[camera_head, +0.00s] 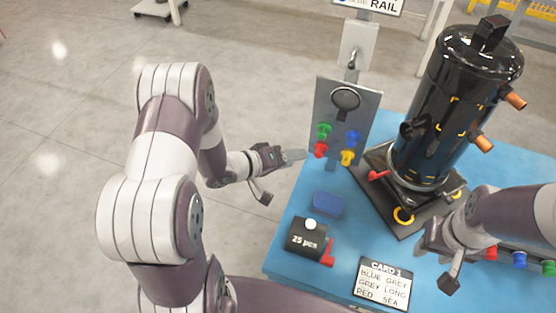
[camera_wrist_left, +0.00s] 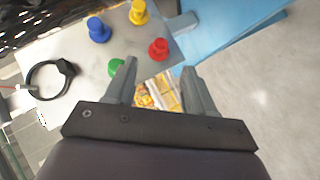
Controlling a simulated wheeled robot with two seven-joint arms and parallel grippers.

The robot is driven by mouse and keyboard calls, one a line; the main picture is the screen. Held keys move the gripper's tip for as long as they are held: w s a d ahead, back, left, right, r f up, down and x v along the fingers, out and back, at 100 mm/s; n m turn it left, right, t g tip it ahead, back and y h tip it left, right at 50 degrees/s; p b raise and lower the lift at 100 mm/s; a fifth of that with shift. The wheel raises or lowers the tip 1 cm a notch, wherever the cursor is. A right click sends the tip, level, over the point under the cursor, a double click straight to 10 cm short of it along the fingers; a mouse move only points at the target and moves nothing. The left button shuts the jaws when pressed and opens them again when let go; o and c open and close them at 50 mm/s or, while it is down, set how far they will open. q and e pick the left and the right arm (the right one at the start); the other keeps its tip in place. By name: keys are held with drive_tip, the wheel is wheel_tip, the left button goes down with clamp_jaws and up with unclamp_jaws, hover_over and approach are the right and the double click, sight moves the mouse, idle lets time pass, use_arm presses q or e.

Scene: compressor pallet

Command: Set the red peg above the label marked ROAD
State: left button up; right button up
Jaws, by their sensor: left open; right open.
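The red peg (camera_head: 320,150) sits at the lower left of a grey upright panel (camera_head: 322,108), below a green peg (camera_head: 324,130). In the left wrist view the red peg (camera_wrist_left: 158,48) shows just beyond the gap between my fingers. My left gripper (camera_head: 283,176) is open and empty, left of the panel and apart from the peg; its open fingers also show in the left wrist view (camera_wrist_left: 158,70). My right gripper (camera_head: 438,262) is open over the table's right side.
A black compressor (camera_head: 455,100) stands on a dark pallet behind my right gripper. On the blue table (camera_head: 345,240) are a black "25 pcs" box (camera_head: 305,238) and a card (camera_head: 383,283) including "RED SEA". Blue (camera_head: 353,138) and yellow (camera_head: 347,157) pegs neighbour the red one. More pegs line the right edge.

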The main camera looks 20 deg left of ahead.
sight(316, 154)
use_arm(q)
drive_tip(key=x, duration=0.8)
drive_tip(key=shift+w+d+f+b, duration=0.1)
drive_tip(key=shift+w+f+b, duration=0.1)
drive_tip(key=shift+w+b, duration=0.15)
drive_tip(key=shift+s, duration=0.1)
clamp_jaws()
